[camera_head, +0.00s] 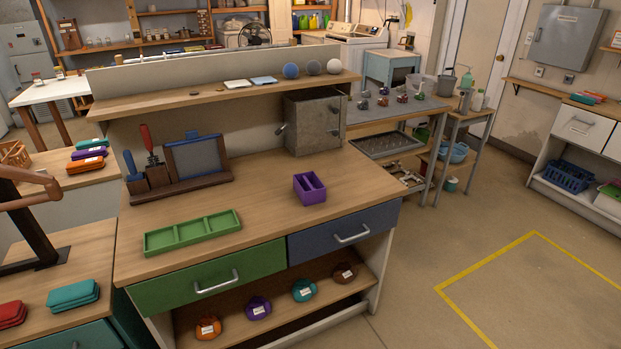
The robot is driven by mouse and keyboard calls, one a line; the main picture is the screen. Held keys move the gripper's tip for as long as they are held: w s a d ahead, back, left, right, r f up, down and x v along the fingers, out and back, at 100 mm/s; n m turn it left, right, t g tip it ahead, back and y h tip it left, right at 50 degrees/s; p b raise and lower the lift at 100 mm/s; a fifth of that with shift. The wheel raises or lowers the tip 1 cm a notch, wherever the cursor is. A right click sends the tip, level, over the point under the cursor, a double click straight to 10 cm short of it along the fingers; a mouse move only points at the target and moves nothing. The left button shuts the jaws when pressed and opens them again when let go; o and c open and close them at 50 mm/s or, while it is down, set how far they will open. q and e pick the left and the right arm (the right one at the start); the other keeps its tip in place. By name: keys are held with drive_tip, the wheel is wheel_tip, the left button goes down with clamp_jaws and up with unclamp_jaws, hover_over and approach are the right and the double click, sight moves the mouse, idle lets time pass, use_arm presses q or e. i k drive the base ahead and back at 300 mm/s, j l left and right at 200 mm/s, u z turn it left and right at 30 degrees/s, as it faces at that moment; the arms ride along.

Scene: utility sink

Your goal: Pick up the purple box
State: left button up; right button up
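The purple box (310,188) is a small open-topped box with a divider inside. It stands upright on the wooden workbench top (265,215), right of centre, above the blue-grey drawer. Nothing touches it. Neither of my grippers shows in the head view.
A green divided tray (193,232) lies left of the box on the bench. A grey metal cabinet (314,122) stands behind it, and a wooden rack with tools and a framed panel (195,158) is at back left. The bench top around the box is clear. Open floor (470,230) lies to the right.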

sight(309, 189)
drive_tip(key=i+l+u, duration=0.25)
drive_tip(key=i+l, duration=0.7)
